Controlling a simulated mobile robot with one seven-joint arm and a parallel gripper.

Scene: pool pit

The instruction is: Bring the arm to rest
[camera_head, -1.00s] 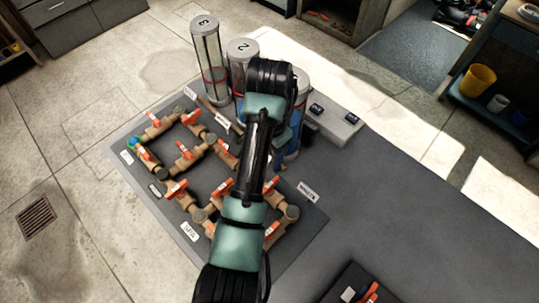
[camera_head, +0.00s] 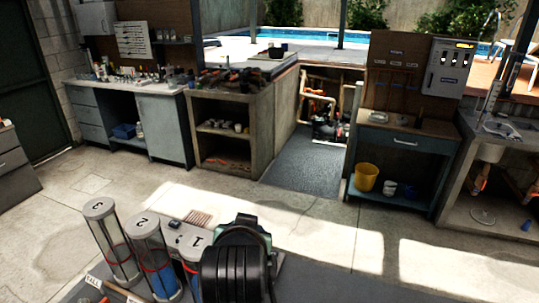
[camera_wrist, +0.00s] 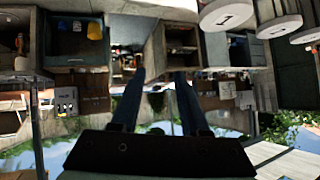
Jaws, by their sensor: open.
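My gripper (camera_wrist: 158,76) shows in the wrist view with its two dark blue fingers apart and nothing between them. That view is upside down, and the fingers point out toward the benches and the pump recess. In the head view, a dark ribbed joint of my arm (camera_head: 237,265) rises at the bottom edge, and my gripper cannot be made out. The joint stands in front of the clear tube marked 1 (camera_head: 190,242) and partly hides it. The tubes marked 2 (camera_head: 146,226) and 3 (camera_head: 100,208) stand to its left.
The tube caps show at the upper right of the wrist view (camera_wrist: 226,14). Beyond the open concrete floor (camera_head: 330,235) are a grey cabinet (camera_head: 165,125), a concrete shelf unit (camera_head: 230,145) and a blue bench (camera_head: 400,160) with a yellow bucket (camera_head: 366,177).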

